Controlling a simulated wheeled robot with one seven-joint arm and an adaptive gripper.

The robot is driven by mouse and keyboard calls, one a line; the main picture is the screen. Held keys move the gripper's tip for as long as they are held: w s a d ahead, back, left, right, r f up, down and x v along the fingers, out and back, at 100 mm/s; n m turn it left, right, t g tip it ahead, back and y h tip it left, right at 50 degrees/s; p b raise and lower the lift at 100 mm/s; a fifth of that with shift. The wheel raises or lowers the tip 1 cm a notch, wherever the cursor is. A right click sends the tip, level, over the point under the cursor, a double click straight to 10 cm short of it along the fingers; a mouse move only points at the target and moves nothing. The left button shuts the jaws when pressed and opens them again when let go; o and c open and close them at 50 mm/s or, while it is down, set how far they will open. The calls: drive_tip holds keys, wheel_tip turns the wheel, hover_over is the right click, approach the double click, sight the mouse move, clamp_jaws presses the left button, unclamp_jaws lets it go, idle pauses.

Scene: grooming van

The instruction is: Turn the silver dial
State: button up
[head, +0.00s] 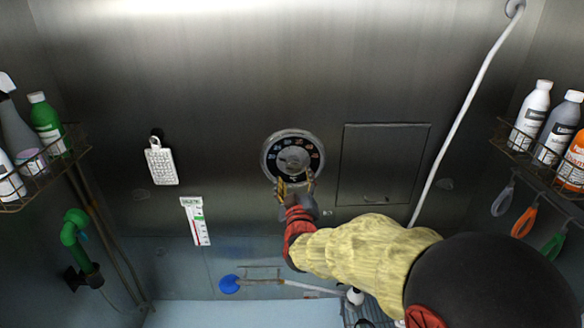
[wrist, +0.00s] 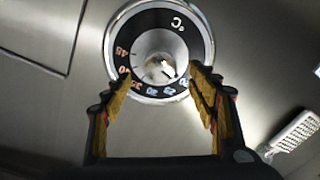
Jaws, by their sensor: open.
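The silver dial (head: 293,158) is mounted on the steel wall, a round knob in a black ring with numbers and a chrome rim. In the wrist view the dial (wrist: 152,66) fills the upper middle, with a °C mark and a pointer on its knob. My gripper (head: 296,183) is just below the dial in the head view. In the wrist view my gripper (wrist: 160,82) is open, its yellow-padded fingers at the left and right of the dial's lower part. I cannot tell whether a finger touches the dial.
A square wall panel (head: 383,164) is right of the dial. A white brush-like item (head: 161,163) and a thermometer card (head: 196,221) hang to the left. Wire racks with bottles stand at both sides.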

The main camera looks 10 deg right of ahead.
sight(294, 169)
drive_tip(key=shift+w+d+p, duration=0.2)
drive_tip(key=shift+w+p, duration=0.05)
drive_tip(key=shift+w, duration=0.9)
drive_tip(key=shift+w+d+p, duration=0.2)
drive_tip(key=shift+w+d, duration=0.05)
drive_tip(key=shift+w, duration=0.95)
drive_tip(key=shift+w+d+p, duration=0.2)
drive_tip(key=shift+w+p, duration=0.05)
drive_tip(key=shift+w, duration=0.9)
drive_tip(key=c, duration=1.2)
